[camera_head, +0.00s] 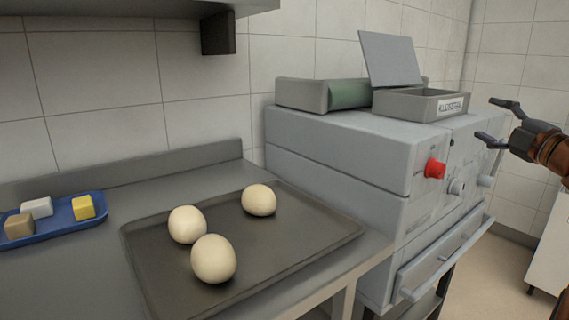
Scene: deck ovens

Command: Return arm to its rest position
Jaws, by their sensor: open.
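My gripper (497,122) is at the right edge of the head view, in front of the deck oven's right side. Its two dark fingers are spread apart with nothing between them. I cannot tell how far the fingers are from the oven.
A dark baking tray (312,246) with three pale dough balls lies on the steel counter (85,270). A blue tray (60,228) with small blocks is at left. A labelled open box (438,105) and a grey-green container (302,95) sit on the oven. Floor shows at lower right.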

